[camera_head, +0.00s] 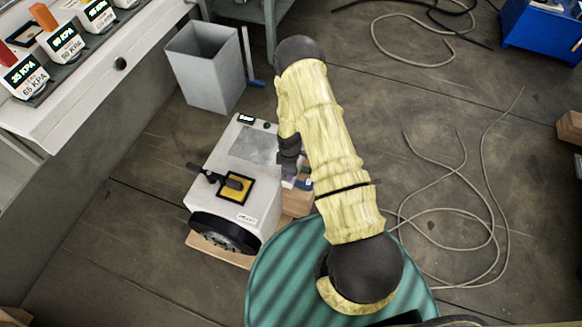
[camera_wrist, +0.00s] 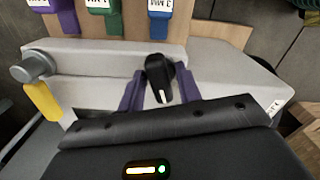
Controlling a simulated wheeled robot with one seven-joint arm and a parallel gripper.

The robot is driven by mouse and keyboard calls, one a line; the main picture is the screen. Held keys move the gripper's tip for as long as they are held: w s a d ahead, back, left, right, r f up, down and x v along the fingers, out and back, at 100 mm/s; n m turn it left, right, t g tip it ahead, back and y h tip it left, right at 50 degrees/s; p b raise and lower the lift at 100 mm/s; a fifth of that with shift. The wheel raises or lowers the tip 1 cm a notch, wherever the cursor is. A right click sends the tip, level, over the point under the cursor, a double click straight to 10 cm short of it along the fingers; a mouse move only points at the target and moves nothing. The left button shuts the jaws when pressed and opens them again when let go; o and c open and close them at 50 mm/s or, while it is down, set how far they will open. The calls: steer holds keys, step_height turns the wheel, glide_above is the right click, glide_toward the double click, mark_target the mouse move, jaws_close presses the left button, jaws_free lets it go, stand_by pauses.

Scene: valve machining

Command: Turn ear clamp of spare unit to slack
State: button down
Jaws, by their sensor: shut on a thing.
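The unit (camera_head: 222,204) is a white box on a wooden base, with a dark round wheel at its front end. My gripper (camera_head: 289,166) is at its right side, and the arm partly hides that side. In the wrist view, the two purple fingers of my gripper (camera_wrist: 159,92) stand on either side of a black ear clamp (camera_wrist: 157,72) with a white mark and are shut on it. The ear clamp sits on the unit's pale side face (camera_wrist: 105,62). Its white mark points down in the wrist view. The fingertip contact is partly hidden.
A grey knob (camera_wrist: 33,67) with a yellow lever (camera_wrist: 42,100) is left of the ear clamp. Purple (camera_wrist: 58,15), green (camera_wrist: 104,15) and blue (camera_wrist: 159,18) labelled pieces hang on wood beyond it. A grey bin (camera_head: 205,66) stands behind the unit. Cables (camera_head: 440,175) lie on the floor.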

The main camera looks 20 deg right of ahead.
steer(key=shift+s+d+f+n, duration=0.1)
steer(key=shift+n, duration=0.5)
steer(key=shift+s+d+n, duration=0.1)
steer(key=shift+n, duration=0.5)
steer(key=n+p, duration=0.1)
steer(key=n, duration=0.1)
steer(key=shift+n, duration=1.4)
steer(key=n+p, duration=0.1)
steer(key=n, duration=0.2)
steer(key=shift+n+p, duration=0.3)
steer(key=shift+n, duration=0.6)
